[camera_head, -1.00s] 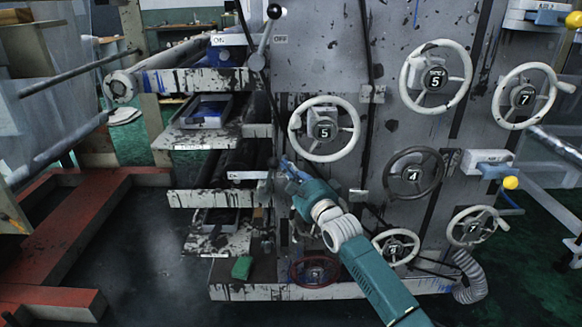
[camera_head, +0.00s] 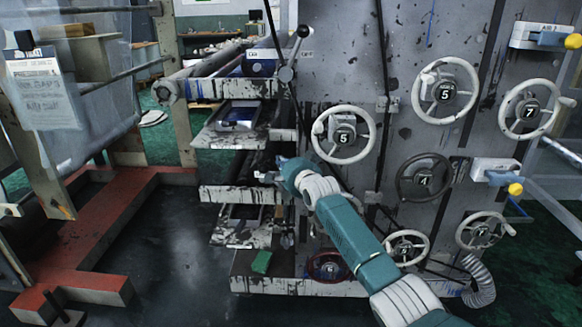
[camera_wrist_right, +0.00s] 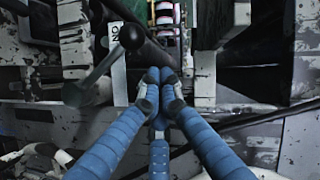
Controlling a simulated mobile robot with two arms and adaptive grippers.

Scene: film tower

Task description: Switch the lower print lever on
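The lower print lever shows in the right wrist view as a grey arm with a black ball knob (camera_wrist_right: 131,37), left of my fingertips. Its arm slants from a pivot at lower left up to the knob, beside a white label (camera_wrist_right: 118,68) with partly visible ON lettering. My right gripper (camera_wrist_right: 158,88) has its blue fingers closed together at the tips, with nothing visible between them and apart from the knob. In the head view my right gripper (camera_head: 283,168) is at the machine's lower left edge and hides the lower lever. My left gripper is out of view.
The upper lever (camera_head: 294,52) stands above, between ON and OFF labels, leaning right. Several handwheels, such as the white one (camera_head: 343,134), stick out from the grey panel near my right arm. Ink trays (camera_head: 232,140) jut out on the left. Dark floor is clear in front.

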